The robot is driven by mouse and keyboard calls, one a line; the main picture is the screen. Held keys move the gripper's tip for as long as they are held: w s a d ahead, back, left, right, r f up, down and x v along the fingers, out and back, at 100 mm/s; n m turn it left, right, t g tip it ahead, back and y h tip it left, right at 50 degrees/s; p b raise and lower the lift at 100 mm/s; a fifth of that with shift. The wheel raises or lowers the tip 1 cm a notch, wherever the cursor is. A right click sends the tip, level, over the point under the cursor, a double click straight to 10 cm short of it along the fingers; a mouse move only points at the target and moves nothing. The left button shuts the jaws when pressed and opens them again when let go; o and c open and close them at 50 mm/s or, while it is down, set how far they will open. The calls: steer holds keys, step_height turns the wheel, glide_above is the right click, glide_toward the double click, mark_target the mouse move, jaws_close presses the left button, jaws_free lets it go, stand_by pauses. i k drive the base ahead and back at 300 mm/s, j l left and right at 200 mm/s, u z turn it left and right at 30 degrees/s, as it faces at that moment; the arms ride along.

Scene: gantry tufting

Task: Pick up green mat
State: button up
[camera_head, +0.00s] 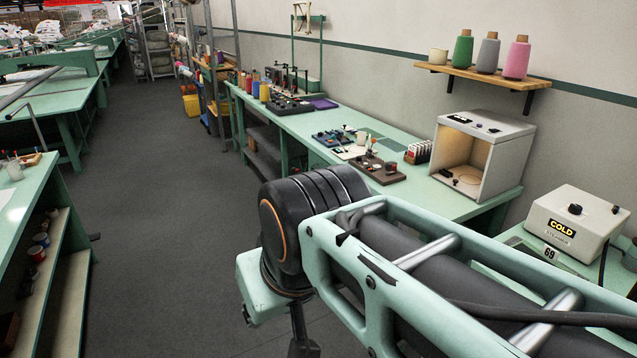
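A flat, darker green patch, which looks like the green mat (391,145), lies on the mint-green bench (425,197) along the right wall. It is behind the small boards and left of the rack of small white items. It is small in this view and partly hidden by the things in front of it. My arm crosses the lower right foreground, nearer to me than the bench. My gripper is not in view; the arm's end runs out at the bottom edge.
A light box (500,135) stands right of the mat, and a white COLD-labelled box (575,222) farther right. Brown (378,171) and blue (333,138) boards lie near the mat. A wall shelf (485,75) holds cones. The grey floor (160,190) is clear between the benches.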

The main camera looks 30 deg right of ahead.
mark_target(548, 255)
steer(key=i+z, duration=0.35)
steer(key=i, duration=0.15)
steer(key=i+j+z, duration=0.2)
steer(key=i+z, duration=0.5)
steer(key=i+j+z, duration=0.1)
steer(key=z, duration=0.3)
steer(key=i+j+z, duration=0.1)
steer(key=z, duration=0.25)
steer(key=i+j+z, duration=0.1)
steer(key=z, duration=0.25)
steer(key=i+j+z, duration=0.15)
steer(key=z, duration=0.2)
steer(key=i+j+z, duration=0.2)
steer(key=z, duration=0.2)
